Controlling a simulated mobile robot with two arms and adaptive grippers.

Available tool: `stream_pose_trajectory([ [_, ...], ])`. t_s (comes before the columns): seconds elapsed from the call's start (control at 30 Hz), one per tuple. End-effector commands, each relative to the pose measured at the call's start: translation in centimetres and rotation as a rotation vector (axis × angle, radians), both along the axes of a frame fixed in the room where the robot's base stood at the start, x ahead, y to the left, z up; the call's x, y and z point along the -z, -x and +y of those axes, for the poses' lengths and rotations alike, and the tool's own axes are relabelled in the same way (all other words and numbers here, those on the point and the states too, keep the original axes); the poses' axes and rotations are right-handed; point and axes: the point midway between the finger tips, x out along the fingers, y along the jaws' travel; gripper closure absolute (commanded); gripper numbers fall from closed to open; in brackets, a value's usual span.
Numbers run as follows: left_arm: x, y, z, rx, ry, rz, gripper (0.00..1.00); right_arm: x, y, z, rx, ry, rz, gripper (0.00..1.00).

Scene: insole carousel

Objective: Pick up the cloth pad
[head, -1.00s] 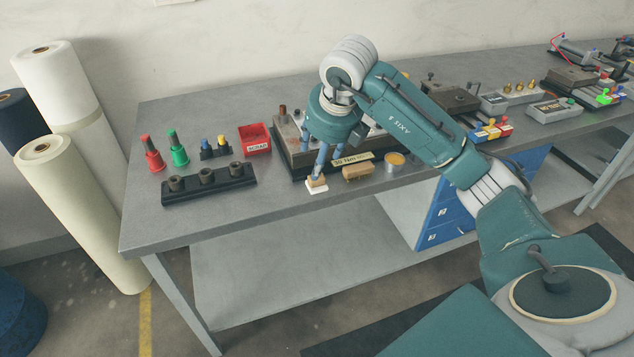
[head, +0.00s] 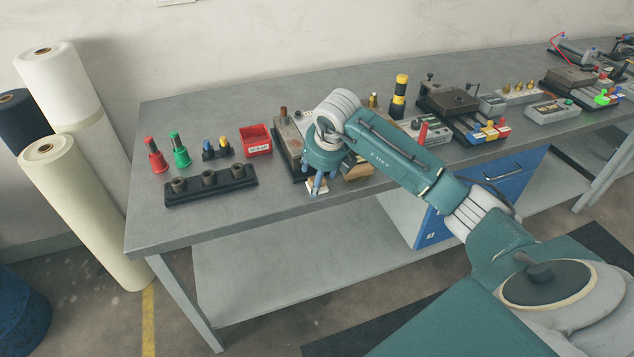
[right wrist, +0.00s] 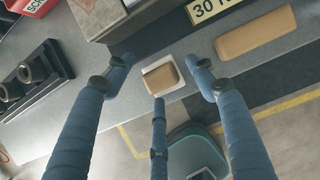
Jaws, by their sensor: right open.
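The cloth pad (right wrist: 161,79), a small white base with a tan block on top, lies near the front edge of the grey workbench. In the head view it (head: 311,187) is partly covered by my right gripper's fingers. My right gripper (right wrist: 160,74) is open, with its three blue fingers spread around the pad. Two fingertips are at its left and right and one is at its near side. No grip on it shows. In the head view my right gripper (head: 319,184) points down over the pad. My left gripper is not in view.
A longer tan block (right wrist: 255,32) lies right of the pad. A grey fixture with a "30" label (right wrist: 213,9) stands behind. A black rack with dark cups (head: 210,183) and a red bin (head: 255,141) are to the left. The bench's front edge is close.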

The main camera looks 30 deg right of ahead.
Motion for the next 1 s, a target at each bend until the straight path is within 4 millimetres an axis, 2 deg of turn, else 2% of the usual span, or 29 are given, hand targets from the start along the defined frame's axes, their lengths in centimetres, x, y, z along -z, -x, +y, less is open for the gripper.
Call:
stream_pose_trajectory([
  [0.1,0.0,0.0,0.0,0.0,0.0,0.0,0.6,0.0,0.0,0.0,0.0,-0.001,0.0,0.44],
  [0.13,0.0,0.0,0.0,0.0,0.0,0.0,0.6,0.0,0.0,0.0,0.0,-0.001,0.0,0.48],
  [0.37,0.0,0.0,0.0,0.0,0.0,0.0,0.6,0.0,0.0,0.0,0.0,-0.001,0.0,0.93],
  [0.77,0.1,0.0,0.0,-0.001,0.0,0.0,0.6,-0.3,0.0,0.0,-0.001,-0.001,-0.002,0.93],
  [0.93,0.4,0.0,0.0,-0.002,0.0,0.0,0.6,-1.6,-0.1,0.0,0.001,0.0,-0.004,0.93],
  [1.0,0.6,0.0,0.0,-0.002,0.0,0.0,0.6,-2.7,-0.2,0.0,0.0,-0.001,-0.007,0.93],
])
